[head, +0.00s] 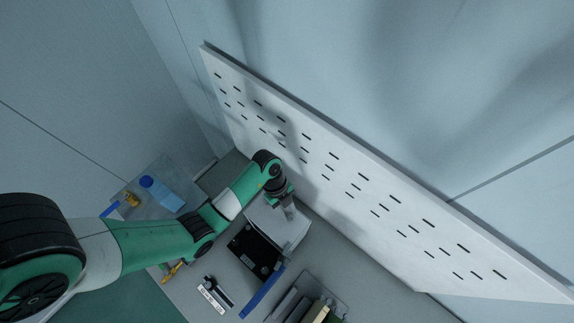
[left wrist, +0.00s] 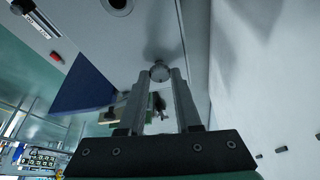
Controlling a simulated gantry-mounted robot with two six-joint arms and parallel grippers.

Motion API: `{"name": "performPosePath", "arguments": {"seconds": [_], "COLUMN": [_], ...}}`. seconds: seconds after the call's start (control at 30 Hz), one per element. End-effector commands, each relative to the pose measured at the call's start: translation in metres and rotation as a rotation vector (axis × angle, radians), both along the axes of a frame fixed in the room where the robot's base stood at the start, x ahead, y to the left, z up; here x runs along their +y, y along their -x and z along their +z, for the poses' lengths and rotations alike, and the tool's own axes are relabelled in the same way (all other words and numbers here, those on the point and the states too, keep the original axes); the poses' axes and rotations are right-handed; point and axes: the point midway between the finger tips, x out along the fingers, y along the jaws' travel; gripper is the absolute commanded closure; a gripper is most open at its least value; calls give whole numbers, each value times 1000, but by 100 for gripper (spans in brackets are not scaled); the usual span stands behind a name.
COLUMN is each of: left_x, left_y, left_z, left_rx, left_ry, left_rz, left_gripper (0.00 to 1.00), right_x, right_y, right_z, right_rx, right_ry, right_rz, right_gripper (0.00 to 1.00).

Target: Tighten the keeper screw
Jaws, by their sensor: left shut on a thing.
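A small round metal screw head (left wrist: 160,72) sits between the two fingertips of my left gripper (left wrist: 163,76) in the left wrist view. I take it to be the keeper screw, and the fingers are shut on it. In the head view my left gripper (head: 287,203) reaches down to the top of a light grey box (head: 280,226) with a dark front. The screw is hidden there behind the gripper. The pale surface behind the screw also shows a round dark hole (left wrist: 118,4). My right gripper is not in view.
A slotted white panel (head: 350,185) stands close behind the box. A blue strip (head: 262,293) projects at the box's front. A tray (head: 150,210) with a blue block (head: 162,193) lies left, beyond my arm. A holder of upright items (head: 308,303) stands at the front right.

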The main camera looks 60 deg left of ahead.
Motion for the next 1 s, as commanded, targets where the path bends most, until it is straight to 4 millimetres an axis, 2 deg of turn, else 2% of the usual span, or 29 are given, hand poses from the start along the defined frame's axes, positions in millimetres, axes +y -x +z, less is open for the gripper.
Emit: {"name": "performPosePath", "arguments": {"seconds": [0.47, 0.7, 1.0], "left_x": [-1, -2, -3], "left_y": [-6, -8, -9], "left_z": [0, -3, -2], "left_rx": [-1, -2, -4], "left_ry": [1, 1, 4], "left_rz": [-451, -638, -774], "left_gripper": [100, 100, 100], "right_x": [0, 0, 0], "right_y": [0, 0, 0], "right_z": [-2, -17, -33], "right_rx": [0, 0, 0], "right_ry": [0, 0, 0], "right_rz": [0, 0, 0], "right_gripper": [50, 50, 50]}}
